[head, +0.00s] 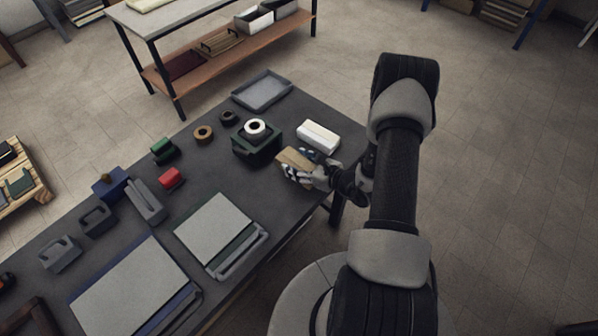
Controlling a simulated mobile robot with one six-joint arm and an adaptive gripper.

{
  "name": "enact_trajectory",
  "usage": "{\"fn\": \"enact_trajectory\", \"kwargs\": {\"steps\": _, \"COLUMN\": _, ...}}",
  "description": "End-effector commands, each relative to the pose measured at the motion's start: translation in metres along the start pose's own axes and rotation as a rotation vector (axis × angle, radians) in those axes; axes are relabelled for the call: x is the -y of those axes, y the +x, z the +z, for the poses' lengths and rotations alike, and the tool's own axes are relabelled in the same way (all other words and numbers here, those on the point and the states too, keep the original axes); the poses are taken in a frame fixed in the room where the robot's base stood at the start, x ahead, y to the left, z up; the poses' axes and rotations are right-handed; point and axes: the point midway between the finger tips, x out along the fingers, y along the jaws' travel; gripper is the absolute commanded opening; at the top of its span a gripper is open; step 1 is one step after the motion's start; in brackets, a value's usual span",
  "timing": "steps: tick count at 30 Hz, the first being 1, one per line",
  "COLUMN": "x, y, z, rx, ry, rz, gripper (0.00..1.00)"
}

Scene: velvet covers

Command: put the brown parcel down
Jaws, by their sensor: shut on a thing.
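The brown parcel (291,157) is a small tan box near the right end of the dark table (240,178). My gripper (299,169) reaches in from the right and is shut on the parcel. The fingers hide part of its near side. I cannot tell from this view whether the parcel's underside touches the table or is held above it.
A white box (318,136) lies just behind the parcel. A dark green box (256,147) with a white roll on it stands to its left. A grey tray (262,90) is at the far corner. Grey-topped flat boxes (214,229) lie front left. Bare tabletop lies left of the parcel.

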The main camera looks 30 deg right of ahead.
Motion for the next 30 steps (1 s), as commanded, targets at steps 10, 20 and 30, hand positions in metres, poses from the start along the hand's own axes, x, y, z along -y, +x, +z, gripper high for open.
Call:
{"fn": "enact_trajectory", "kwargs": {"steps": 10, "x": 0.0, "y": 0.016, "z": -0.036, "rx": 0.001, "ry": 0.0, "rz": 0.0, "gripper": 0.19}}
{"fn": "enact_trajectory", "kwargs": {"steps": 20, "x": 0.0, "y": 0.017, "z": -0.04, "rx": 0.001, "ry": 0.0, "rz": 0.0, "gripper": 0.19}}
{"fn": "enact_trajectory", "kwargs": {"steps": 30, "x": 0.0, "y": 0.016, "z": -0.039, "rx": -0.001, "ry": 0.001, "rz": 0.0, "gripper": 0.78}}
